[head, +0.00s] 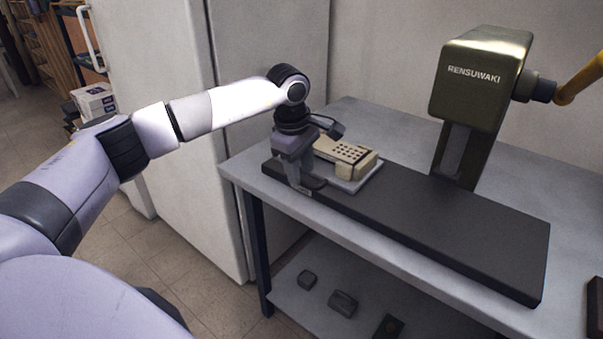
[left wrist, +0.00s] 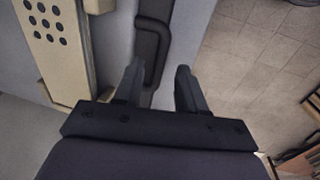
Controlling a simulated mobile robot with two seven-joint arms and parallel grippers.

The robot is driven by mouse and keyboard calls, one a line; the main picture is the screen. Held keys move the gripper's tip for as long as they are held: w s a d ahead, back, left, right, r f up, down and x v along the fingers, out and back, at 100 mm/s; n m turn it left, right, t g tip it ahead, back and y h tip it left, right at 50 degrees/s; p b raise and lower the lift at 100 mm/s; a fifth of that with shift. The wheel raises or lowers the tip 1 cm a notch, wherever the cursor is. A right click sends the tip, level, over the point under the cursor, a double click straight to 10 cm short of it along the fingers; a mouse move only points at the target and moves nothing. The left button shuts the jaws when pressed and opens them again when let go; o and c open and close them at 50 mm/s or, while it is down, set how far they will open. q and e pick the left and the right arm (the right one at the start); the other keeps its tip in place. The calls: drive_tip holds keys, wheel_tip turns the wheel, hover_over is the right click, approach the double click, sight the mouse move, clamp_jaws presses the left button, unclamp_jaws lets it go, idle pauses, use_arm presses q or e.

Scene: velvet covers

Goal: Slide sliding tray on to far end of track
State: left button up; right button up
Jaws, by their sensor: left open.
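The sliding tray (head: 372,180) is a light grey plate carrying a beige block with dark round holes. It sits at the left end of the long dark track (head: 440,232). My left gripper (head: 311,190) is over the left end of the track, beside the tray. In the left wrist view the gripper (left wrist: 158,72) is open, and a dark handle (left wrist: 151,30) on the tray's grey edge (left wrist: 118,45) shows between its fingers. I cannot tell whether the fingers touch the handle. The beige block (left wrist: 62,50) is to the left there. My right gripper is not in view.
A dark green press marked RENSUWAKI (head: 480,80) stands behind the track, with a yellow lever (head: 582,78) at right. The track's middle and right parts are clear. A white cabinet (head: 165,60) stands behind my arm. The grey table (head: 345,118) has a lower shelf with small dark objects.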

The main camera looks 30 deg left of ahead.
use_arm(q)
drive_tip(key=shift+w+f, duration=0.2)
drive_tip(key=shift+f, duration=0.85)
clamp_jaws()
drive_tip(key=shift+d, duration=0.15)
